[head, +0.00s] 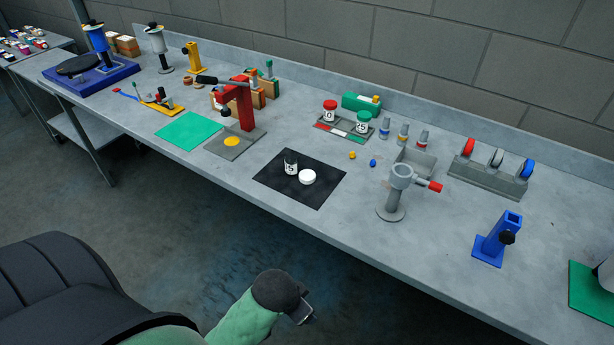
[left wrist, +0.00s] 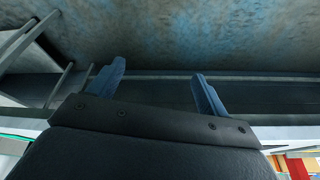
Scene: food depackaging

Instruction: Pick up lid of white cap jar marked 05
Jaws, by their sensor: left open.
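A small jar (head: 291,166) stands on a black mat (head: 276,194) in the middle of the bench. Its label shows a 5; the rest of the mark is too small to read surely. A white round lid (head: 307,177) lies on the mat just right of the jar, apart from the jar's top. My left gripper (head: 300,311) is in front of the bench and below its edge, well away from the jar and lid. In the left wrist view its two blue fingers (left wrist: 157,88) are spread with nothing between them. My right gripper is not in view.
A grey ring stand (head: 396,195) with a red knob stands right of the mat. A red press (head: 240,110) and a green mat (head: 188,131) are to the left. Red-lidded and green-lidded jars (head: 330,110) stand behind. The bench's front edge lies between my left gripper and the mat.

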